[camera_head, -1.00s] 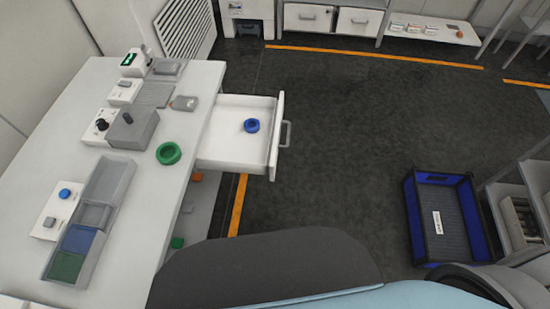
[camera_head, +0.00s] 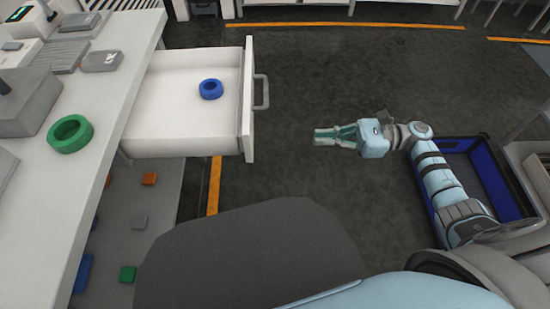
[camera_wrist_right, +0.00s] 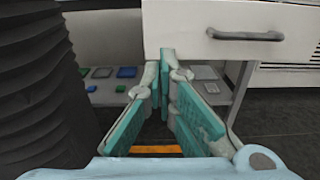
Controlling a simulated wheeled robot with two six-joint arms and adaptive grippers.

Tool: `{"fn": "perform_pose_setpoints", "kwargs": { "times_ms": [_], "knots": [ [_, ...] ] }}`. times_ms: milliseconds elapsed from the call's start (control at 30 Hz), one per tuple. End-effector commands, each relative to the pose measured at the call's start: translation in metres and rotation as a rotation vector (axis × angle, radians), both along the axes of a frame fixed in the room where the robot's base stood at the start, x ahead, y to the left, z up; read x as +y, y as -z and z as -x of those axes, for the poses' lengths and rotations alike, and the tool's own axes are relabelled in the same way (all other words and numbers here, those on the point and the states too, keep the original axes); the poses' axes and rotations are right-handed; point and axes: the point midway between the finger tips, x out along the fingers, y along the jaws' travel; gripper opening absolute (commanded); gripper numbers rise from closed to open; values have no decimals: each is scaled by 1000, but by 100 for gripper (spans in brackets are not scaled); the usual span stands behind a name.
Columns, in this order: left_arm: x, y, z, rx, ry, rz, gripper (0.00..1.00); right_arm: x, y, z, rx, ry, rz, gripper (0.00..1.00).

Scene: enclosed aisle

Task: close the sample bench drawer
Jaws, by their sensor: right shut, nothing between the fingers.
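The white sample bench drawer (camera_head: 180,122) is pulled out from the right side of the white bench (camera_head: 105,150). A blue ring (camera_head: 211,89) lies inside it. Its grey handle (camera_head: 264,92) is on the front panel, and it also shows at the upper right of the right wrist view (camera_wrist_right: 245,35). My right gripper (camera_head: 318,136) is shut and empty, to the right of the drawer front and apart from it, with its fingers pointing toward it. My left gripper is not in view.
A green ring (camera_head: 70,134) and grey devices sit on the bench top. Small coloured blocks lie on a low shelf (camera_head: 165,205) beneath. A blue crate (camera_head: 500,190) stands on the floor behind my right arm. The floor between gripper and drawer is clear.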

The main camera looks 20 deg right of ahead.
Motion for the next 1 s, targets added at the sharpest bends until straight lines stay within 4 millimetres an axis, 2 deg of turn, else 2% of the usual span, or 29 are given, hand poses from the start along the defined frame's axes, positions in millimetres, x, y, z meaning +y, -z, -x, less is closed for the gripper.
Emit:
{"fn": "perform_pose_setpoints", "kwargs": {
  "times_ms": [167, 500, 700, 833, 1000],
  "knots": [
    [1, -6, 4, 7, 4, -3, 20, 18, -5, -2, -15, -14, 6, 0],
    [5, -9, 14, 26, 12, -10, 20, 89, -5, -20, -11, -10, 1, 0],
    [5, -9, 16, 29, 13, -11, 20, 122, -5, -29, -10, -9, 1, 0],
    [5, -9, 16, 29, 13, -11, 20, 132, -4, -31, -10, -8, 2, 0],
    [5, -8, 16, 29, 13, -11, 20, 134, -4, -32, -8, -8, 3, 0]
  ]
}}
